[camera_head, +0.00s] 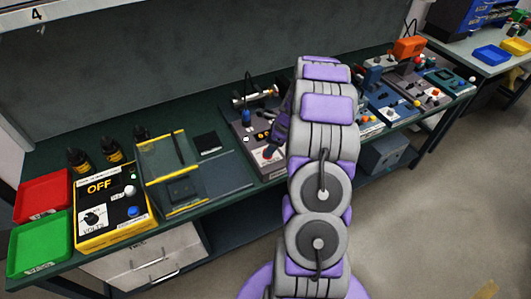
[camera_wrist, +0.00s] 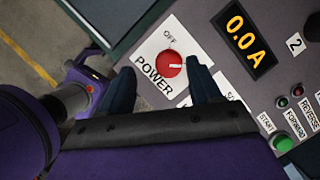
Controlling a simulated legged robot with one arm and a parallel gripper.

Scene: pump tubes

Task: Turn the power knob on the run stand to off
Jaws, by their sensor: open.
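The run stand (camera_head: 246,140) is a grey panel on the bench, partly hidden behind my arm in the head view. Its power knob (camera_wrist: 170,64) is red and round, on a white POWER label with OFF printed above it. The knob's white mark points right in the wrist view, not at OFF. My gripper (camera_wrist: 160,66) is open, its two dark fingers on either side of the knob in that view. The right finger looks closer to the knob; I cannot tell if either touches it. In the head view my gripper (camera_head: 275,143) is over the stand.
The stand's orange display (camera_wrist: 246,42) reads 0.0 A. A green start button (camera_wrist: 283,144) and forward and reverse controls lie at the lower right. A yellow meter box (camera_head: 108,208), a clear cover (camera_head: 165,160) and red and green trays (camera_head: 40,242) stand left on the bench.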

